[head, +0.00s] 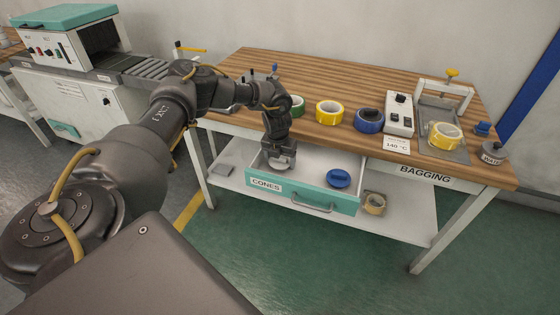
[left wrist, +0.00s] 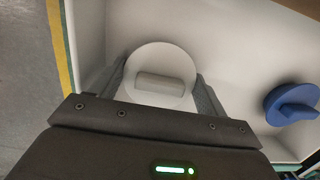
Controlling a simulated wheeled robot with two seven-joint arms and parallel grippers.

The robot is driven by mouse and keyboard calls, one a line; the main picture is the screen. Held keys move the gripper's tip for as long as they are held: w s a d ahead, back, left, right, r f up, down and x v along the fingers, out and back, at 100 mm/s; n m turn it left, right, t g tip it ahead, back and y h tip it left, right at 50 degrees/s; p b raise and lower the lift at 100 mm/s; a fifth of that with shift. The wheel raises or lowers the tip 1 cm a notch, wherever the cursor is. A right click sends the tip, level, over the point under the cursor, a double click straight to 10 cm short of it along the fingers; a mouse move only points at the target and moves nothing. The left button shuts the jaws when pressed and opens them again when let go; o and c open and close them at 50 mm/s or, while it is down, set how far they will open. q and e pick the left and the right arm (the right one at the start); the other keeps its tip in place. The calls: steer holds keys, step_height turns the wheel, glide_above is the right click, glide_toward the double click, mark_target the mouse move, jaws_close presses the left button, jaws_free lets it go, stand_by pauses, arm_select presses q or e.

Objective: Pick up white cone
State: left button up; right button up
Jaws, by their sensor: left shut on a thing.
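The white cone (left wrist: 160,72) shows in the left wrist view as a round white disc with a raised bar across it. It lies in the open drawer labelled CONES (head: 335,199). My left gripper (head: 280,162) reaches down into the left part of the drawer. In the left wrist view its two fingers (left wrist: 160,90) are on either side of the white cone, shut on it. In the head view the cone is mostly hidden by the gripper. My right gripper is in neither view.
A blue cone (head: 338,179) lies in the drawer to the right. The tabletop edge overhangs the drawer's back.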

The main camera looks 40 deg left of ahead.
arm_select(q)
step_height(320, 180, up, 3)
steer(key=shift+r, duration=0.1)
steer(key=w+d+r+b, duration=0.1)
steer(key=d+r, duration=0.8)
steer(key=d, duration=0.5)
steer(key=shift+r, duration=0.35)
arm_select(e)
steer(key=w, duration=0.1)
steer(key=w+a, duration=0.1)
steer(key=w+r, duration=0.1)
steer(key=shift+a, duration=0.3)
arm_select(q)
steer(key=s+d+r+n+g, duration=0.1)
steer(key=s+d+r+n, duration=0.4)
steer(key=n, duration=0.9)
steer(key=s+d+r+n+g, duration=0.2)
steer(key=s+d+r+n, duration=0.2)
steer(key=n, duration=1.1)
steer(key=s+r, duration=0.3)
steer(key=s, duration=0.2)
steer(key=shift+d+r+g, duration=0.25)
steer(key=shift+d+g, duration=0.05)
steer(key=shift+d, duration=0.05)
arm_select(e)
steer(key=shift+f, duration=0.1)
